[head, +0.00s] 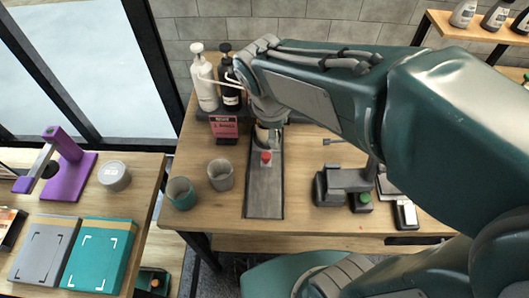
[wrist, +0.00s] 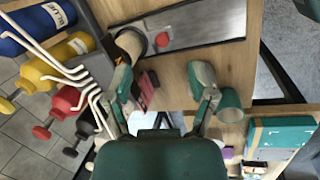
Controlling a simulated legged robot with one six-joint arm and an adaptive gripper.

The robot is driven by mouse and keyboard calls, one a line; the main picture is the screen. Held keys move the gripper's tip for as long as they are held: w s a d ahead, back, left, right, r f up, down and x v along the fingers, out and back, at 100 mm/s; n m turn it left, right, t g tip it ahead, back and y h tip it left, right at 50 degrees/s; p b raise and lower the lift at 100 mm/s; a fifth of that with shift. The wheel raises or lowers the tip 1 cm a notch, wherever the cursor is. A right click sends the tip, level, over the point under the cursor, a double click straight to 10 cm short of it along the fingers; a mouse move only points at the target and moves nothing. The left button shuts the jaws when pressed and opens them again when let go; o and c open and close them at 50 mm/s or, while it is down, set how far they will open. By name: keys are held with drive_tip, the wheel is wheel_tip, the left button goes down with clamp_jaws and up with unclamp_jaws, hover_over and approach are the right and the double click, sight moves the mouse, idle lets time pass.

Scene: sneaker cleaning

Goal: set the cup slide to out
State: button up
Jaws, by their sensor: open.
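The cup slide is a long grey metal track (head: 264,195) on the wooden table, also in the wrist view (wrist: 215,24). A red knob (head: 266,157) stands towards its far end; it also shows in the wrist view (wrist: 162,40). A beige cup (wrist: 130,43) sits at that same far end, beyond the knob, partly hidden by my arm in the head view. My gripper (wrist: 163,82) is open and empty, above the table's back part near the bottles. It does not touch the knob. In the head view my wrist hides its fingertips.
Pump bottles, one white (head: 205,85) and one dark (head: 230,92), stand behind, their spouts near my gripper. A pink sign (head: 224,128), grey cup (head: 221,176) and teal cup (head: 180,193) are left of the track. A dark grey device (head: 342,186) stands right.

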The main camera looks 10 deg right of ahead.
sight(265, 155)
drive_tip(key=w+a+f+n+g+h, duration=0.1)
drive_tip(key=w+a+f+n+h, duration=0.1)
drive_tip(key=w+a+f+n, duration=0.35)
drive_tip(key=d+f, duration=0.1)
drive_tip(key=f, duration=0.2)
drive_tip(key=d+f+n, duration=0.1)
drive_tip(key=f, duration=0.3)
drive_tip(key=d+f+n, duration=0.1)
drive_tip(key=f, duration=0.2)
drive_tip(key=shift+s+d+f, duration=0.15)
drive_tip(key=shift+d+f, duration=0.05)
drive_tip(key=shift+f, duration=0.05)
clamp_jaws()
